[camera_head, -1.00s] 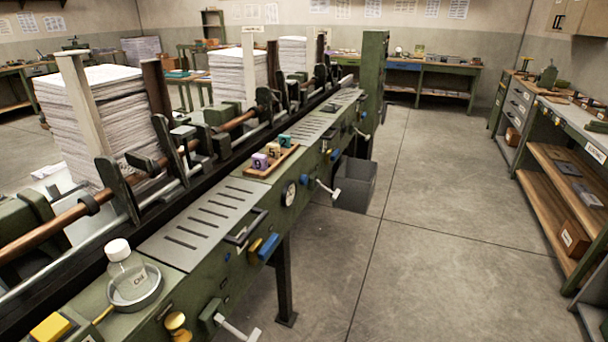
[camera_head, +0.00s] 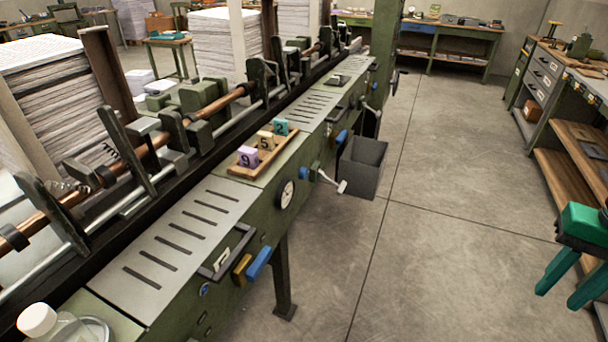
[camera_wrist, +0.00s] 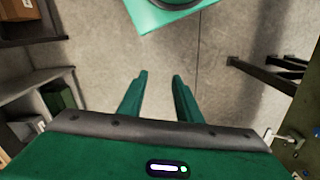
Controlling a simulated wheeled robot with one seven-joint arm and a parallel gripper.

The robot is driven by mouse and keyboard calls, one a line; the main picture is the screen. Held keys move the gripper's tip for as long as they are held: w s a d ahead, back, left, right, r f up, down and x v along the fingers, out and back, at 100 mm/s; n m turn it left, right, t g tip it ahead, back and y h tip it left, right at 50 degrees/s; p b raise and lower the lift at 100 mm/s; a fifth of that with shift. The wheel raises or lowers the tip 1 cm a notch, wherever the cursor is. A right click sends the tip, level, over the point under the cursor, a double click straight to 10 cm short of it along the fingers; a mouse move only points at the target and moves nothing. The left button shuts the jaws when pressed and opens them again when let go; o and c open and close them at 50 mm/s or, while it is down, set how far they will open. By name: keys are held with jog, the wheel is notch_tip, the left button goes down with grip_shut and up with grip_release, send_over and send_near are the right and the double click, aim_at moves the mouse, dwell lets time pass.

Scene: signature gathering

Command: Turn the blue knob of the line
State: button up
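The green machine line (camera_head: 262,210) runs diagonally from the lower left to the back in the head view. A round blue knob (camera_head: 304,173) sits on its front face, just right of a white dial gauge (camera_head: 286,194) and beside a white-ended crank lever (camera_head: 331,182). Other blue parts show on the same face: a flat blue handle (camera_head: 258,263), a small blue knob (camera_head: 204,289) and a blue part farther back (camera_head: 341,137). My green gripper (camera_head: 557,297) is at the right, far from the line. Its two fingers are apart and empty, also in the wrist view (camera_wrist: 158,77).
A grey bin (camera_head: 362,168) stands on the floor by the line. A wooden tray (camera_head: 236,170) with numbered blocks lies on top. Shelving (camera_head: 566,150) stands at the right. The floor between is clear.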

jog(key=shift+s+d, duration=0.1)
jog(key=shift+d, duration=0.1)
jog(key=o, duration=0.4)
jog(key=shift+o, duration=0.4)
jog(key=shift+s+r, duration=0.2)
jog(key=shift+s, duration=0.15)
jog(key=n+t+y, duration=0.8)
jog(key=n+y, duration=0.1)
jog(key=y, duration=0.7)
send_near(307, 175)
jog(key=x, duration=0.8)
jog(key=shift+s+r, duration=0.1)
jog(key=shift+r, duration=0.05)
